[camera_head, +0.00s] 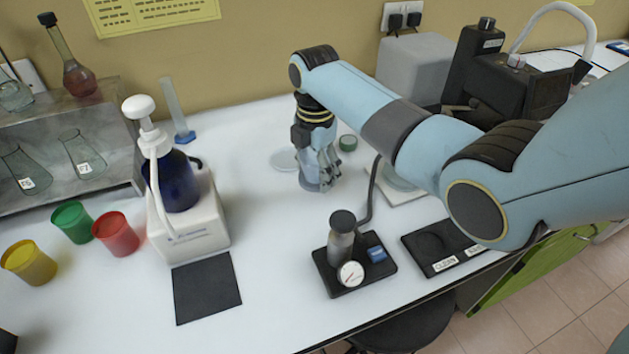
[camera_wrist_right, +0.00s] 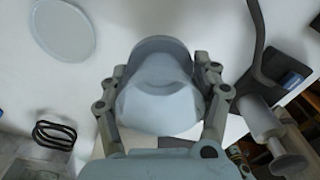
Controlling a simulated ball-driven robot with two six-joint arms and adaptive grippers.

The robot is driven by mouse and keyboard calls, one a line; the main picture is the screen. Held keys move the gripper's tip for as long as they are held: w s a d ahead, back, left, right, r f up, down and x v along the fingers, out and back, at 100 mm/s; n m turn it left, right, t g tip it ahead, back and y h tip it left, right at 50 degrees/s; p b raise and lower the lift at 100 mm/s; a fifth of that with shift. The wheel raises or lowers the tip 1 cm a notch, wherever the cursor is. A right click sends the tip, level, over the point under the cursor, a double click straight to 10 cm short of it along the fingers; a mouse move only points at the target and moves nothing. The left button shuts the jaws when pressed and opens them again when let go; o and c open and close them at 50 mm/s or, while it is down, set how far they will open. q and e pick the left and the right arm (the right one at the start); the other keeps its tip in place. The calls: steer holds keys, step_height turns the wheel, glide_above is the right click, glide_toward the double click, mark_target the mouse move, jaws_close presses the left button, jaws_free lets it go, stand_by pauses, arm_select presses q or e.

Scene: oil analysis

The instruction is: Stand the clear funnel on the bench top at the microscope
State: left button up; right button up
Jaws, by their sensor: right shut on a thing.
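My right gripper (camera_head: 322,184) points down over the white bench top (camera_head: 258,275), left of the middle-right equipment. It is shut on a pale grey-blue, translucent-looking funnel (camera_wrist_right: 160,105). The funnel fills the middle of the right wrist view, between both fingers (camera_wrist_right: 160,95). In the head view the fingers hide most of it, and a little of the funnel (camera_head: 308,183) shows at their left. I cannot tell whether its lower end touches the bench. No microscope is clearly identifiable; a dark instrument (camera_head: 510,85) stands at the back right. My left gripper is not in view.
A clear disc (camera_head: 283,160) lies beside the gripper, with a green-topped item (camera_head: 347,143) behind. A gauge device on a black base (camera_head: 375,268) and a black labelled tray (camera_head: 432,262) stand in front. A blue bottle (camera_head: 178,185) is left. Bench between is clear.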

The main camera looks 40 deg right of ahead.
mark_target(315, 194)
step_height(315, 194, down, 4)
steer(key=shift+r, duration=0.1)
steer(key=shift+f, duration=0.35)
steer(key=o, duration=1.2)
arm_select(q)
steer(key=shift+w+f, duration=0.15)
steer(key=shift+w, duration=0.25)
arm_select(e)
steer(key=shift+r, duration=0.5)
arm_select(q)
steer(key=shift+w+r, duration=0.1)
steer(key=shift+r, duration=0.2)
arm_select(e)
step_height(315, 194, up, 11)
steer(key=shift+r, duration=0.2)
